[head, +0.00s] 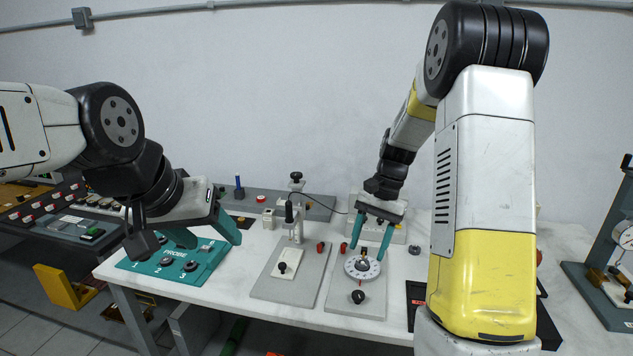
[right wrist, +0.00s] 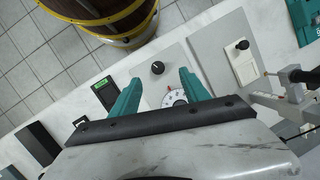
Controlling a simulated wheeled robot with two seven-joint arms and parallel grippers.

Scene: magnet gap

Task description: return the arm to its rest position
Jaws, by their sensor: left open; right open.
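My right arm reaches out over the white table (head: 215,300) from the right of the head view. Its gripper (head: 369,250) has two teal fingers, spread and empty. It hangs close above a white round dial (head: 362,268) on a grey plate. In the right wrist view, the open fingers (right wrist: 160,82) frame the dial (right wrist: 174,98), and I cannot tell whether they touch it. My left gripper (head: 208,240) is open over the teal probe panel (head: 172,278) at the table's left, hiding part of it.
A grey plate with a probe stand (head: 296,222) is left of the dial plate, with a thin cable. A dark console (head: 70,225) stands at the left, and a dark-based gauge stand (head: 610,295) at the right. The wrist view shows a barrel (right wrist: 105,15) on the floor.

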